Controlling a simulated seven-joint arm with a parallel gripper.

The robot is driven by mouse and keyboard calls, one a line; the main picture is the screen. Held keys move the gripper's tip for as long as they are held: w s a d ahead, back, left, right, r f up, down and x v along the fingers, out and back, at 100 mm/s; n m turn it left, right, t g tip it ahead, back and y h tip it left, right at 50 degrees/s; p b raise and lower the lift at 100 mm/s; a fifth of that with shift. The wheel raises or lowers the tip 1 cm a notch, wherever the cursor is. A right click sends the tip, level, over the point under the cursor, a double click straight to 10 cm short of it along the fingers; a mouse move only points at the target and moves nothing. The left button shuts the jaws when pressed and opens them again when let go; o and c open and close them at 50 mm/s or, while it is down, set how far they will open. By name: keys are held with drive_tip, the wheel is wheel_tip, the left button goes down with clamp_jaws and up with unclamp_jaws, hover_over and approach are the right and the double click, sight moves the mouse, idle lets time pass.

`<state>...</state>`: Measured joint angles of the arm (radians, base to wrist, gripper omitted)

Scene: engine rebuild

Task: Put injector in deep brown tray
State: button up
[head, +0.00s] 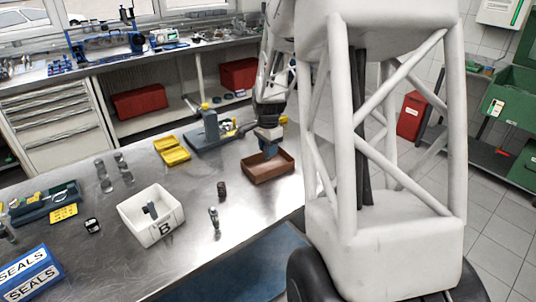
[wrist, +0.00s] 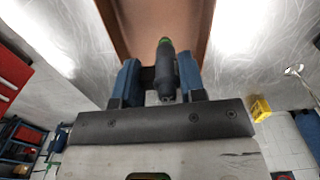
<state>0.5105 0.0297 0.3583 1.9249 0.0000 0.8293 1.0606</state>
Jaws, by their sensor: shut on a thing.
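The deep brown tray (head: 272,178) stands on the metal bench, near its right edge. In the wrist view the tray (wrist: 186,20) fills the top middle. My gripper (head: 268,151) is over the tray with its blue fingers pointing down. In the wrist view my gripper (wrist: 160,80) is shut on the injector (wrist: 165,72), a dark slim part with a green tip. The injector is hidden in the head view. I cannot tell how far its tip is above the tray floor.
A white bin marked B (head: 137,213) holds a grey part. A small dark cylinder (head: 222,189) and a small metal part (head: 214,219) stand near the front.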

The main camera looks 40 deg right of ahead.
drive_tip(key=shift+f, duration=1.25)
drive_tip(key=shift+f, duration=0.1)
drive_tip(key=o, duration=0.9)
wheel_tip(320, 180, up, 12)
drive_tip(key=shift+r, duration=0.1)
